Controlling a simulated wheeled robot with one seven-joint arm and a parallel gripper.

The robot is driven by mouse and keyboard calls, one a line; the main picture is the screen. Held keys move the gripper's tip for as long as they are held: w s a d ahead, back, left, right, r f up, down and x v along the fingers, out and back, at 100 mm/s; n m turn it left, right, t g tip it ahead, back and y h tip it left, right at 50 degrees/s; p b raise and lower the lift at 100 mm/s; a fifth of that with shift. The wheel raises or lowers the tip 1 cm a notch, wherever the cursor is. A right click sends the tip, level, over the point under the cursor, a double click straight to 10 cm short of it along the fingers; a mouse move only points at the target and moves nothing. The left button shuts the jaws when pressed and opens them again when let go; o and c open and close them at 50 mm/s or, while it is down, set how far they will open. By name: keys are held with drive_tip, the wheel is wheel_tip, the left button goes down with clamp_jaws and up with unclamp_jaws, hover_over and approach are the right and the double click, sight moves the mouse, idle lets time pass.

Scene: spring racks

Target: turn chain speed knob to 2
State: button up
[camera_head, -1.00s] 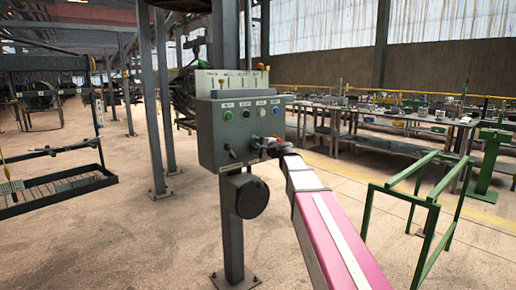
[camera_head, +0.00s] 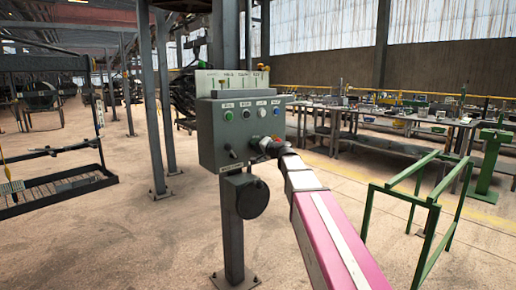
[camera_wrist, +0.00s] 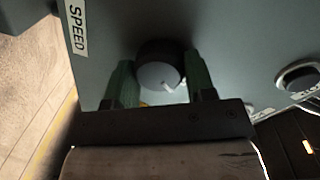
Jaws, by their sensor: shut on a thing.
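The chain speed knob (camera_wrist: 160,77) is dark and round with a pale grey face and a small pointer mark, in the wrist view. A white label reading "SPEED" (camera_wrist: 76,27) is on the panel beside it. My gripper (camera_wrist: 162,82) has its green-padded fingers on either side of the knob, shut on it. In the head view my gripper (camera_head: 264,144) is at the lower right of the grey-green control box (camera_head: 211,135), and it hides the knob there. The scale numbers around the knob cannot be read.
The box carries a row of buttons (camera_head: 246,114) and another small control (camera_head: 230,150) at its lower left. A dark round housing (camera_head: 250,198) hangs below on the post. A green frame (camera_head: 427,203) stands at right. Open floor (camera_head: 120,235) lies at left.

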idle(0.3)
drive_tip(key=o, duration=0.9)
drive_tip(key=shift+o, duration=0.2)
drive_tip(key=shift+s, duration=0.1)
drive_tip(key=f+v, duration=0.1)
drive_tip(key=v, duration=0.9)
drive_tip(key=shift+s+d+r, duration=0.25)
drive_tip(key=shift+r, duration=0.25)
